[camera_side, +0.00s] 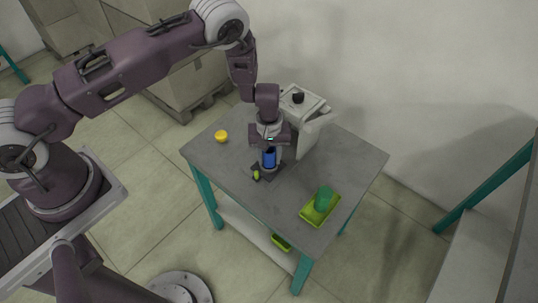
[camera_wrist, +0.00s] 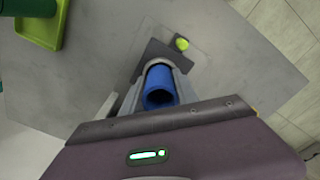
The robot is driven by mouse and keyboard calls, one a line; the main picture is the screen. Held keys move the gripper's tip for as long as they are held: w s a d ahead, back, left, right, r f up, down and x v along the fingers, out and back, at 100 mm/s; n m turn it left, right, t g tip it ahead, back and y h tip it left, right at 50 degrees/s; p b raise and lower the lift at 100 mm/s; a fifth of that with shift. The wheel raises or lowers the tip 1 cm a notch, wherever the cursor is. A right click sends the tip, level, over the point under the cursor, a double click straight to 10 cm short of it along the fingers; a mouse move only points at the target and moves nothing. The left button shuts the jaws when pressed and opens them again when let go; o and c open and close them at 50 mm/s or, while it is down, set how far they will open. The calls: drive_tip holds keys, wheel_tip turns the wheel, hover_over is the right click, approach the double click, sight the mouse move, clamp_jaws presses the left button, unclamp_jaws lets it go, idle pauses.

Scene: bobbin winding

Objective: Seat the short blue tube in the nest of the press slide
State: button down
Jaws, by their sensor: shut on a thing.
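The short blue tube (camera_side: 269,158) is upright between the fingers of my gripper (camera_side: 269,161), which is shut on it. In the wrist view the tube (camera_wrist: 160,86) shows its open end toward the camera, with the gripper fingers (camera_wrist: 158,84) on both sides. The press slide's dark plate (camera_side: 260,172) lies on the table right below the tube, and part of it shows in the wrist view (camera_wrist: 150,56). The nest is hidden by the tube and fingers. I cannot tell whether the tube touches it.
A light grey machine (camera_side: 309,118) with a black knob stands close behind my gripper. A green tray (camera_side: 330,212) holding a green cup-like piece (camera_side: 324,197) is at the right front. A yellow piece (camera_side: 221,136) lies left. A yellow-green knob (camera_side: 256,175) stands by the plate.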

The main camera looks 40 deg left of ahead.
drive_tip(key=shift+s+f, duration=0.2)
drive_tip(key=shift+f, duration=0.2)
drive_tip(key=c, duration=0.9)
unclamp_jaws()
drive_tip(key=shift+o, duration=0.2)
drive_tip(key=shift+s, duration=0.1)
drive_tip(key=shift+a, duration=0.1)
wheel_tip(320, 180, up, 7)
drive_tip(key=shift+w, duration=0.25)
drive_tip(key=shift+r, duration=0.15)
